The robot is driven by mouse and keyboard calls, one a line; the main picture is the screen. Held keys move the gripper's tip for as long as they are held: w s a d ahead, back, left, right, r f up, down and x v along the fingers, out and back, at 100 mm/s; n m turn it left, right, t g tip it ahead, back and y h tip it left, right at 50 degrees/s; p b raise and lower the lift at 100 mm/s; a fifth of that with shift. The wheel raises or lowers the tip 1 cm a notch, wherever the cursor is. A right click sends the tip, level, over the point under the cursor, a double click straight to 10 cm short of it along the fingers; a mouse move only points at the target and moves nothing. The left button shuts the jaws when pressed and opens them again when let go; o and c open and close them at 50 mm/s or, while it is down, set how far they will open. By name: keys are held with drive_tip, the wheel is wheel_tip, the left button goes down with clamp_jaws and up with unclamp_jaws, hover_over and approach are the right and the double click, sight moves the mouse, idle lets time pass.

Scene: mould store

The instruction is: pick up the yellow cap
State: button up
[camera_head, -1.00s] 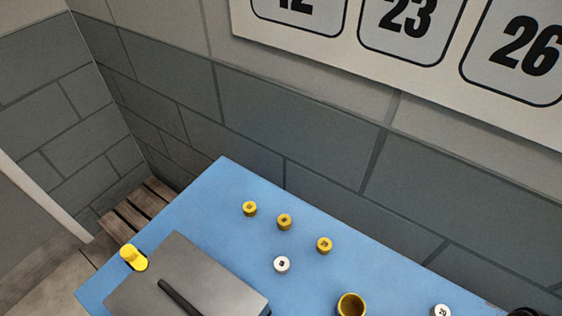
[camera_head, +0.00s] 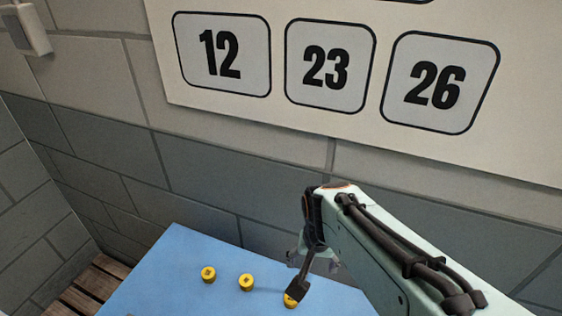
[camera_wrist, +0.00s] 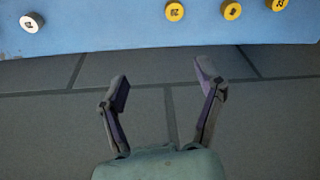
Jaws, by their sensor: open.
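Three yellow caps lie in a row on the blue table (camera_head: 165,277): a left one (camera_head: 208,274), a middle one (camera_head: 246,281) and a right one (camera_head: 291,299). Each has a small dark mark on top, too small to read in the head view. A dark part of my arm partly covers the right cap there. My gripper (camera_head: 318,260) is above the table's wall side, beyond the right cap. The wrist view shows its fingers (camera_wrist: 163,82) spread and empty over the wall. There the three caps (camera_wrist: 175,11) (camera_wrist: 232,10) (camera_wrist: 279,4) sit at the top edge, apart from the fingers.
A white cap (camera_wrist: 32,22) lies on the table at the left of the wrist view. The grey block wall (camera_head: 200,190) rises right behind the table. A panel numbered 12, 23 and 26 (camera_head: 325,68) hangs on it. A wooden slatted surface (camera_head: 95,287) is at lower left.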

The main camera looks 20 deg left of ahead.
drive_tip(key=w+a+f+n+t, duration=0.1)
drive_tip(key=a+f, duration=0.6)
drive_tip(key=a, duration=0.6)
drive_tip(key=n+t+y, duration=0.1)
hover_over(208, 274)
drive_tip(key=s+d, duration=0.1)
drive_tip(key=s, duration=0.1)
wheel_tip(208, 274, down, 8)
drive_tip(key=shift+s, duration=0.1)
drive_tip(key=x, duration=0.5)
drive_tip(key=shift+a+f, duration=0.1)
drive_tip(key=shift+f, duration=0.2)
drive_tip(key=shift+w+a+f, duration=0.1)
drive_tip(key=shift+w+f, duration=0.2)
drive_tip(key=shift+f, duration=0.15)
drive_tip(key=c, duration=0.9)
